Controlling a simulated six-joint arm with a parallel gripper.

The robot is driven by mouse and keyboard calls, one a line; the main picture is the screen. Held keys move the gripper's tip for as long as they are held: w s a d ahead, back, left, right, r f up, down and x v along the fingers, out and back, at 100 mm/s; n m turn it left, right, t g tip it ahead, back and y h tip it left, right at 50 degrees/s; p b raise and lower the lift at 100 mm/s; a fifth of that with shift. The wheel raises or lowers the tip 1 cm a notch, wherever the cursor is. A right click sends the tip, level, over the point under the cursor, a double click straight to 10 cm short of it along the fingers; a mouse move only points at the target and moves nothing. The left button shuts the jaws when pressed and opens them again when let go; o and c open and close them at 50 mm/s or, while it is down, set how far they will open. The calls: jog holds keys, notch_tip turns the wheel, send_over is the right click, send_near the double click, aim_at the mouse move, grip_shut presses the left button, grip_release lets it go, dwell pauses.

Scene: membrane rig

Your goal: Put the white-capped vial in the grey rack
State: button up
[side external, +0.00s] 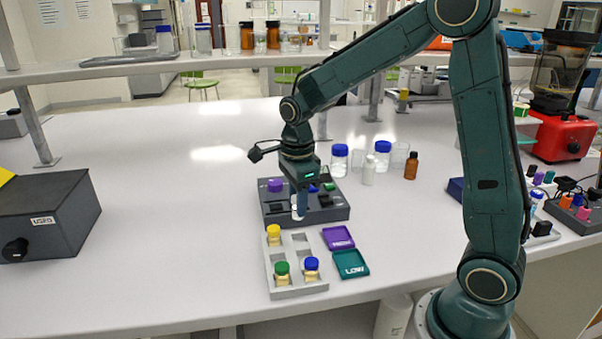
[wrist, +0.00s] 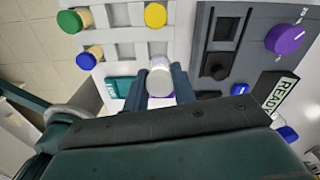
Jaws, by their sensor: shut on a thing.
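My gripper (side external: 299,207) is shut on the white-capped vial (wrist: 160,80), which shows between the two fingers in the wrist view. In the side view, only a small white part of the vial (side external: 296,214) shows below the fingers, at the front edge of the dark grey rig. The light grey rack (side external: 296,291) lies just in front of the rig. It holds a yellow-capped vial (side external: 273,233), a green-capped vial (side external: 282,270) and a blue-capped vial (side external: 312,265). Its back-right part looks empty. The rack also shows in the wrist view (wrist: 118,36).
The dark grey rig (side external: 335,214) has a purple knob (side external: 275,185) and a READY display (wrist: 274,97). A purple tile (side external: 338,238) and a teal LOW tile (side external: 350,264) lie right of the rack. Several bottles stand behind the rig.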

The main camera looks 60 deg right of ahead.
aim_at(299, 219)
jog(key=shift+s+f, duration=0.2)
jog(key=shift+s, duration=0.05)
jog(key=shift+f, duration=0.2)
jog(key=shift+f, duration=1.65)
jog(key=shift+f, duration=1.45)
dwell(2.7)
dwell(0.3)
jog(key=o, duration=1.2)
jog(key=shift+r, duration=0.15)
